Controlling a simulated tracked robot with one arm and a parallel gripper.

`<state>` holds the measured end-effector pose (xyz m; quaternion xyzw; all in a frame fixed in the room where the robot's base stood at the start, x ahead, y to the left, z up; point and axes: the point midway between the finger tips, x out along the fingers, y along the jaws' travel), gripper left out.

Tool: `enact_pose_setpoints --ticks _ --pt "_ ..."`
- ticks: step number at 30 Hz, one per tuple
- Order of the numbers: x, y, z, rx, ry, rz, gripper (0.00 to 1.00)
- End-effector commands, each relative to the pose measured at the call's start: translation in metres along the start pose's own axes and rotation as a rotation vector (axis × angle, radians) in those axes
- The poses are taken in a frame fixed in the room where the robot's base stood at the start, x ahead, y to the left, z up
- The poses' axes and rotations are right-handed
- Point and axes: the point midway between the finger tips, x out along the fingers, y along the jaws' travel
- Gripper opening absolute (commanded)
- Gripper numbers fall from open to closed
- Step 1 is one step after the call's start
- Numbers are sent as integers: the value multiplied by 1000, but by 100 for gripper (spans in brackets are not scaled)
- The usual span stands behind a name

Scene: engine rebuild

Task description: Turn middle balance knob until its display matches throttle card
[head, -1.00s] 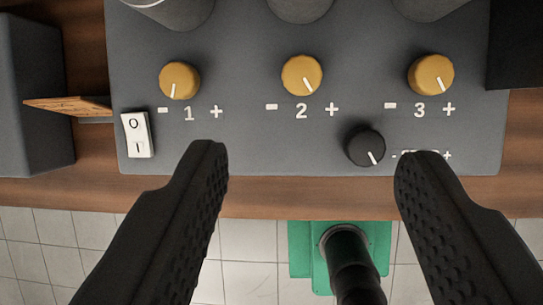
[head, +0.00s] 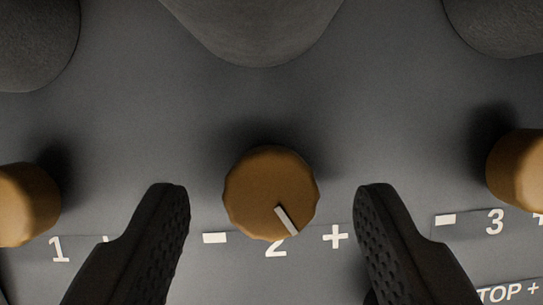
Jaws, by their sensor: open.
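The middle balance knob (head: 268,190) is orange-brown with a scalloped edge, above the label 2 between a minus and a plus. Its white pointer line points down and slightly right. My gripper (head: 272,200) is open, with one black finger on each side of the knob. Clear gaps show between the fingers and the knob in the picture, and nothing is between them except the knob. No display face or throttle card shows in this view.
Knob 1 (head: 22,205) is at the left edge and knob 3 (head: 520,170) at the right edge. Dark rounded bodies (head: 260,25) stand along the top. The grey panel (head: 150,115) between them and the knobs is bare.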

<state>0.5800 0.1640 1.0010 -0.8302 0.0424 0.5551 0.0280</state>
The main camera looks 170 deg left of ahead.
Motion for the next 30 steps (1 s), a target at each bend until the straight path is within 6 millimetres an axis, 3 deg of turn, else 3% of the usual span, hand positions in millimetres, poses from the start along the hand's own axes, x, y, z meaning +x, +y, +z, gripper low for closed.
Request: enact_pose_setpoints --ticks 13,18,21,30 --pt "9 -1 0 0 0 -1 52" --pt "9 -1 0 -1 0 -1 7" --pt "9 -8 1 -3 1 -1 8" --pt "8 -2 1 -47 1 -24 8"
